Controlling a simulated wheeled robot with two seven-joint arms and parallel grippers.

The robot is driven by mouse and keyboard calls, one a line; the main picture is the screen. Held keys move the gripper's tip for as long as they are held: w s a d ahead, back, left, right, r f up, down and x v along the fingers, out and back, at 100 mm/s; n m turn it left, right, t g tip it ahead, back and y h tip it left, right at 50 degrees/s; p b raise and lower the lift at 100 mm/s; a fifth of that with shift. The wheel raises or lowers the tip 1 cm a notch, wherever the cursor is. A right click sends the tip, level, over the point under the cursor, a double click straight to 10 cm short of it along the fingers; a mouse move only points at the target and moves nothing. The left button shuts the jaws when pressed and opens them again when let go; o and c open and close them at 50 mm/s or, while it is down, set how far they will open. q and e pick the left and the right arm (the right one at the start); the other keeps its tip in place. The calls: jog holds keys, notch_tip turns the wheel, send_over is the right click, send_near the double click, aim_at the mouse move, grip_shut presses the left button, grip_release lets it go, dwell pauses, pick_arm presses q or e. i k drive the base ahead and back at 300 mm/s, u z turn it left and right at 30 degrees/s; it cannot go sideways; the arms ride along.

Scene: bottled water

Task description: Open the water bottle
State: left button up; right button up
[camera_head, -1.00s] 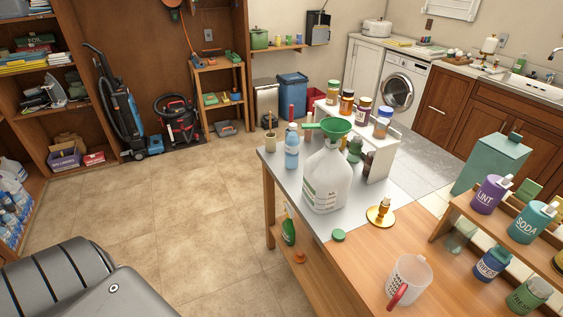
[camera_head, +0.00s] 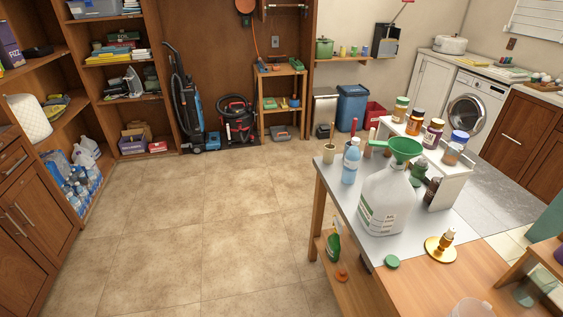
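A pack of clear bottles with blue tints (camera_head: 78,190) sits low on the left shelf unit, at floor level. They look like water bottles, but single caps are too small to make out. A light blue bottle with a white cap (camera_head: 351,161) stands upright on the table at the right; I cannot tell whether it holds water. Neither of my grippers is in view, and nothing shows being held.
A table with a grey top (camera_head: 345,190) fills the lower right, bearing a large jug (camera_head: 385,203) with a green funnel (camera_head: 401,149). An upright vacuum (camera_head: 184,100) and a canister vacuum (camera_head: 236,120) stand by the back wall. The tiled floor (camera_head: 200,220) is clear.

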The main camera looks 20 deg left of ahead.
aim_at(353, 156)
jog(key=u, duration=1.5)
jog(key=i, duration=3.95)
jog(key=z, duration=4.15)
